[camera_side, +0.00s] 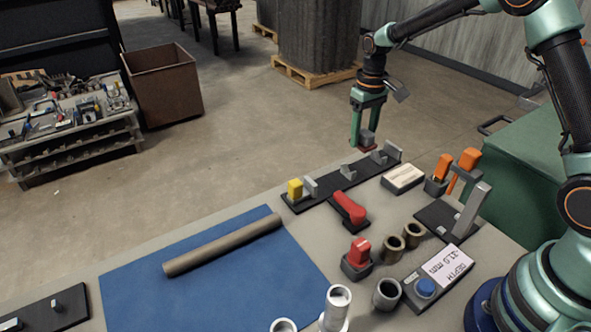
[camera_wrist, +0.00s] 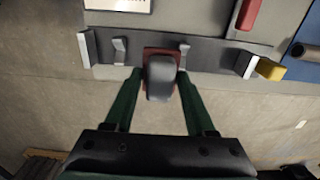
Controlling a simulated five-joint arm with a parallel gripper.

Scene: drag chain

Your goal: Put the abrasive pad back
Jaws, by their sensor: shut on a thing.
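My gripper (camera_side: 367,128) is shut on the abrasive pad (camera_side: 367,148), a dark red pad with a grey block-shaped handle. In the wrist view the grey handle sits between my fingers (camera_wrist: 159,74), and the red pad (camera_wrist: 149,52) shows beyond it. The black rack (camera_side: 336,184) with upright grey posts lies along the bench's far edge. In the side view the pad is beyond the rack's far side. In the wrist view the pad overlaps the rack's edge (camera_wrist: 215,56), between two inner posts. I cannot tell its exact height or whether it touches.
A yellow-handled thing (camera_side: 295,188) stands at the rack's left end. A red-handled tool (camera_side: 349,208) lies in front of the rack. A pale block (camera_side: 403,178) and orange-handled tools (camera_side: 440,168) are to the right. A brown tube (camera_side: 222,246) lies on the blue mat (camera_side: 230,288).

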